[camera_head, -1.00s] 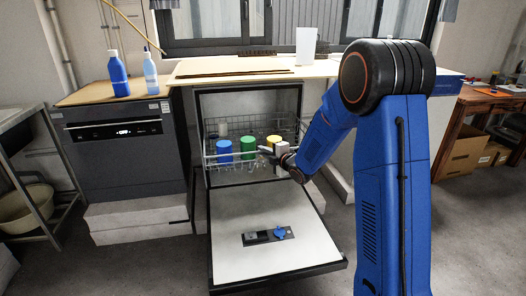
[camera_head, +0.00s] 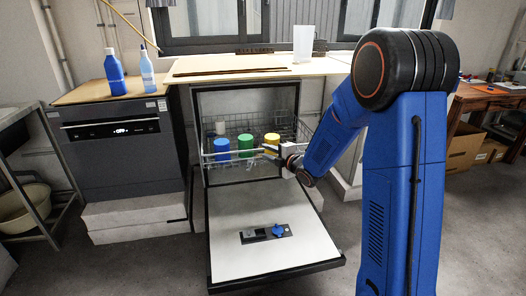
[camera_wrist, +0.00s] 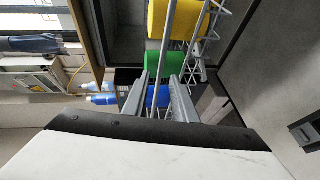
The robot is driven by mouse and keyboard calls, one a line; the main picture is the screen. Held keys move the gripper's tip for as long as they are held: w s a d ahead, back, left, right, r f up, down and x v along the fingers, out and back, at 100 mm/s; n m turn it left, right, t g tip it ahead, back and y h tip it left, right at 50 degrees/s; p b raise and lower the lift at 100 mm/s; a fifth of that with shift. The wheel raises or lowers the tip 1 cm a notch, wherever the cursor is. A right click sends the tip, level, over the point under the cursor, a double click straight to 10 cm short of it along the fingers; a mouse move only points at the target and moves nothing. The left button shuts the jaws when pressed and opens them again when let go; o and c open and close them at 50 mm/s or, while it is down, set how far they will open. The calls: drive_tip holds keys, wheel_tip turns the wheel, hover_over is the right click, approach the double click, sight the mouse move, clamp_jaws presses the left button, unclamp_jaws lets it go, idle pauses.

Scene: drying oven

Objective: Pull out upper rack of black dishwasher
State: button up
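The black dishwasher (camera_head: 196,120) stands with its door (camera_head: 265,215) folded down flat. Its upper rack (camera_head: 240,160) is grey wire and sits at the opening, partly out over the door's hinge end. A blue cup (camera_head: 222,148), a green cup (camera_head: 246,145) and a yellow cup (camera_head: 271,141) stand in it. My gripper (camera_head: 266,151) is at the right part of the rack's front rail. In the wrist view the two grey fingers (camera_wrist: 158,98) are apart, with a rack wire (camera_wrist: 164,55) running between them. Whether they touch it cannot be told.
A second dark dishwasher (camera_head: 120,145), closed, stands at the left with two blue bottles (camera_head: 115,74) on top. The counter (camera_head: 240,68) above the open one holds a white container (camera_head: 303,43). A wooden table (camera_head: 485,100) is at the far right. Floor before the door is bare.

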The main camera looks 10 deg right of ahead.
drive_tip(key=v, duration=1.2)
drive_tip(key=shift+s, duration=0.25)
drive_tip(key=shift+d+r, duration=0.15)
drive_tip(key=s+d+r+m+g+h, duration=0.2)
drive_tip(key=s+d+m+h, duration=0.15)
drive_tip(key=s+m, duration=0.3)
drive_tip(key=s+d+r+m+g+h, duration=0.2)
drive_tip(key=s+d+r+m+h, duration=0.15)
drive_tip(key=s+m, duration=0.3)
drive_tip(key=s+a+m+g, duration=0.2)
drive_tip(key=s+m, duration=0.1)
drive_tip(key=s, duration=0.6)
drive_tip(key=s+a+f+m+g, duration=0.1)
drive_tip(key=s+m+g, duration=0.1)
drive_tip(key=s, duration=0.6)
drive_tip(key=s+a+m+g, duration=0.2)
drive_tip(key=s+m, duration=0.1)
drive_tip(key=s, duration=0.6)
drive_tip(key=shift+s+a+f+m+y, duration=0.2)
drive_tip(key=shift+s+a+m+y, duration=0.1)
drive_tip(key=shift+a+y, duration=0.1)
